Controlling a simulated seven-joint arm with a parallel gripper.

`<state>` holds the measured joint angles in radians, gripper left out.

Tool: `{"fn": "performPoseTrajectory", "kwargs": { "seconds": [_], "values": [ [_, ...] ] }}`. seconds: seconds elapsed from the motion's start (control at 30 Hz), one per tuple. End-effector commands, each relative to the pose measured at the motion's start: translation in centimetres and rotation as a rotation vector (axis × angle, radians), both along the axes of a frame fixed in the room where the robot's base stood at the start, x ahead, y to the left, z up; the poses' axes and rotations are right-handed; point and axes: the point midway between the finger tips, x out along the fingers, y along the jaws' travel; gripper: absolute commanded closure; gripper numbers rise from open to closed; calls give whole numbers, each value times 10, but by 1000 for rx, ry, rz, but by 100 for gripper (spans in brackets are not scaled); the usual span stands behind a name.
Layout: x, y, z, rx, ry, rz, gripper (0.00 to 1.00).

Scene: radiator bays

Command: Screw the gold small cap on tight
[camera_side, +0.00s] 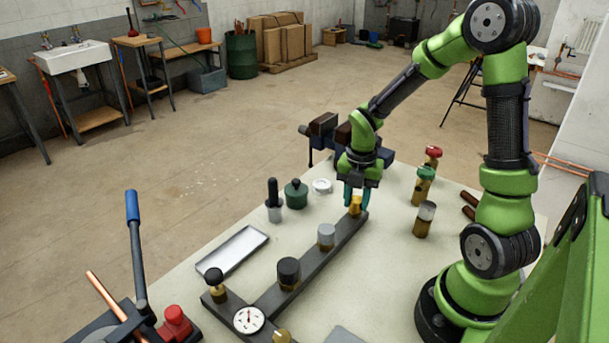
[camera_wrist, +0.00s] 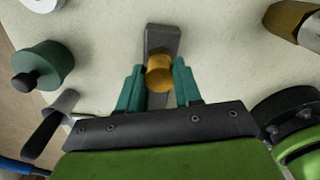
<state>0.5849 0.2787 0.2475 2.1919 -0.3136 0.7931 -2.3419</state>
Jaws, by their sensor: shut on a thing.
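The gold small cap (camera_side: 355,205) sits at the far end of the dark manifold bar (camera_side: 322,262) on the table. My gripper (camera_side: 357,193) is above that end, pointing down, with its teal fingers around the cap. In the wrist view the gold cap (camera_wrist: 160,74) lies between the two teal fingers of my gripper (camera_wrist: 158,84). The gripper is shut on the cap. The thread under the cap is hidden, so I cannot tell how tightly it sits.
The bar also carries a grey cap (camera_side: 326,236), a black cap (camera_side: 289,272) and a gauge (camera_side: 248,320). Valves with red (camera_side: 433,154), green (camera_side: 425,175) and grey (camera_side: 424,212) tops stand right. A tray (camera_side: 232,250) and a green pot (camera_side: 296,194) are left.

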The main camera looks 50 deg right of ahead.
Motion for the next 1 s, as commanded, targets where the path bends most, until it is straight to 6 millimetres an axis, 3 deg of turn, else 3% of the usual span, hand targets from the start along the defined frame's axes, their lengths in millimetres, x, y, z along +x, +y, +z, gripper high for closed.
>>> {"fn": "performPoseTrajectory", "kwargs": {
  "seconds": [0.13, 0.23, 1.0],
  "values": [
    [0, 0, 0, 0, 0, -17, 100],
    [0, 0, 0, 0, 0, -123, 100],
    [0, 0, -1, 1, -1, -1439, 100]
  ]
}}
